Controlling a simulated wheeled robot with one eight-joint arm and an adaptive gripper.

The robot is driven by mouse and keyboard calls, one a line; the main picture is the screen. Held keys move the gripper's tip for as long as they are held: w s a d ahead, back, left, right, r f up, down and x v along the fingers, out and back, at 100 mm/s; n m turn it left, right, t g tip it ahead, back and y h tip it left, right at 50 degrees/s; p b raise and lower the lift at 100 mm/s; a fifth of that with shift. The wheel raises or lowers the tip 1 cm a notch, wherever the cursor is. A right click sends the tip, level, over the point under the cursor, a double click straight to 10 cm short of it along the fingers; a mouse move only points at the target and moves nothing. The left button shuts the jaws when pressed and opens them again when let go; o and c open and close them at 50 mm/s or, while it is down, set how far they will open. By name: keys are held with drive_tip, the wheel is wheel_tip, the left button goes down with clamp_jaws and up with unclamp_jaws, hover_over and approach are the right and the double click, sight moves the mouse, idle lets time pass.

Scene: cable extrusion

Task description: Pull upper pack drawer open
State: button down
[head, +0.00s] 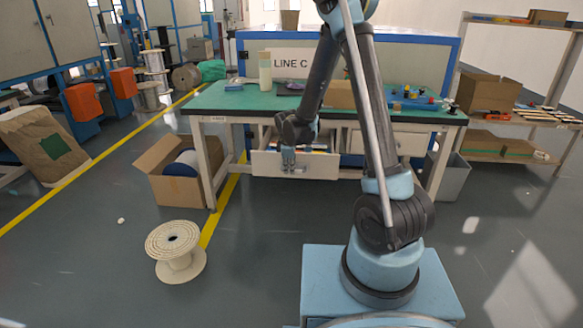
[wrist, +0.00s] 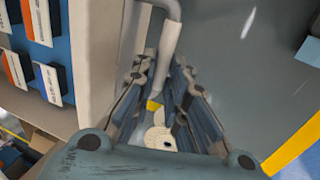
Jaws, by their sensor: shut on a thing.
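The upper pack drawer (head: 325,167) hangs out from under the green-topped table in the head view, open, with its contents showing over the front panel. Its pale front panel (wrist: 96,55) runs down the left of the wrist view, beside the inside of the drawer. My gripper (head: 289,165) is at the drawer's front, left of its middle. In the wrist view my gripper (wrist: 163,80) is shut on the grey drawer handle (wrist: 171,42), which passes between the fingers. The exact finger contact is partly hidden.
A closed drawer (head: 385,143) is to the right under the green table (head: 225,97). An open cardboard box (head: 160,175) and an empty spool (head: 175,252) stand on the floor at left. A grey bin (head: 452,178) is at right.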

drive_tip(key=shift+d, duration=0.1)
drive_tip(key=c, duration=1.6)
unclamp_jaws()
drive_tip(key=shift+w+d, duration=0.1)
drive_tip(key=shift+d, duration=0.05)
drive_tip(key=shift+v, duration=5.9)
